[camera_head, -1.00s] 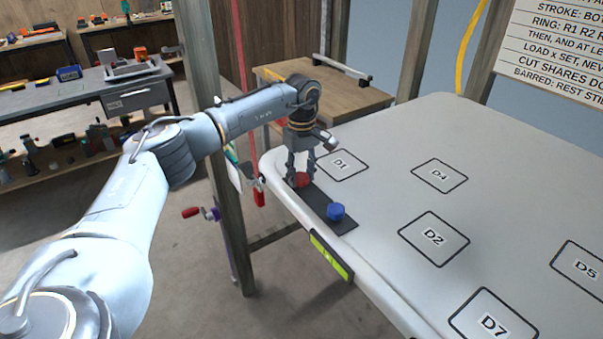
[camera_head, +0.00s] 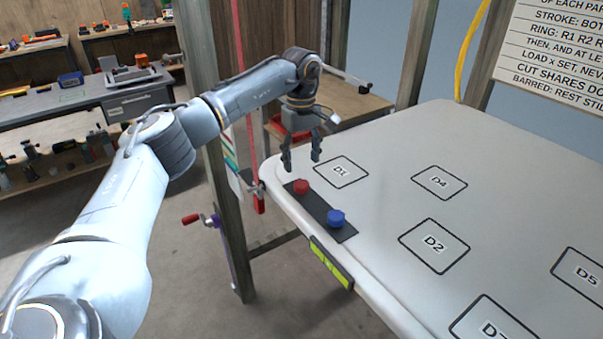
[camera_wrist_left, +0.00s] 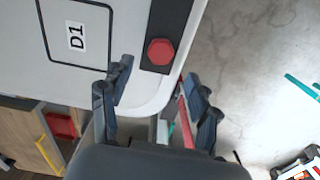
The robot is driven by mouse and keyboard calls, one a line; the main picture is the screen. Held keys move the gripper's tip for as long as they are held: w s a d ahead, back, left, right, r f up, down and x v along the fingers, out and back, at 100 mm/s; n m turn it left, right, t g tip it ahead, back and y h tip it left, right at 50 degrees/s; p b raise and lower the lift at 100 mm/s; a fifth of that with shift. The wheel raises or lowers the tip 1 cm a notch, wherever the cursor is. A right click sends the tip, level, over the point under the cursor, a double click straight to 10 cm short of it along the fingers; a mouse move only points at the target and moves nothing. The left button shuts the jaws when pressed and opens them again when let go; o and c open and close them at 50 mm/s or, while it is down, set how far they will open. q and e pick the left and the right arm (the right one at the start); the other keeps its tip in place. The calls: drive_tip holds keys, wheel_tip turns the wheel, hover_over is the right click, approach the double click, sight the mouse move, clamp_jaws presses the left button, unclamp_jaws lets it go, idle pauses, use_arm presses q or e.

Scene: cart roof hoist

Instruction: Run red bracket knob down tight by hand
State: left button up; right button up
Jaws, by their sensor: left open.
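The red knob (camera_head: 301,187) sits on a dark bracket strip (camera_head: 318,206) along the near left edge of the white panel (camera_head: 400,150). A blue knob (camera_head: 336,217) stands on the same strip. My left gripper (camera_head: 301,163) is open and empty, above and a little behind the red knob, apart from it. In the left wrist view the red knob (camera_wrist_left: 160,52) shows as a hexagon beyond the open fingers (camera_wrist_left: 160,92), clear of them. The thread under the knob is hidden. My right gripper is not in view.
Marked squares such as D1 (camera_head: 341,172) and D2 (camera_head: 434,245) lie on the flat panel. A wooden post (camera_head: 215,150) and a red cord (camera_head: 242,100) stand left of the panel. A yellow-green level (camera_head: 331,263) is on its front edge. A crank with a red handle (camera_head: 191,219) sticks out from the post.

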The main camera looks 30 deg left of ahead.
use_arm(q)
wheel_tip(320, 180, up, 5)
drive_tip(key=shift+r, duration=0.15)
idle(0.6)
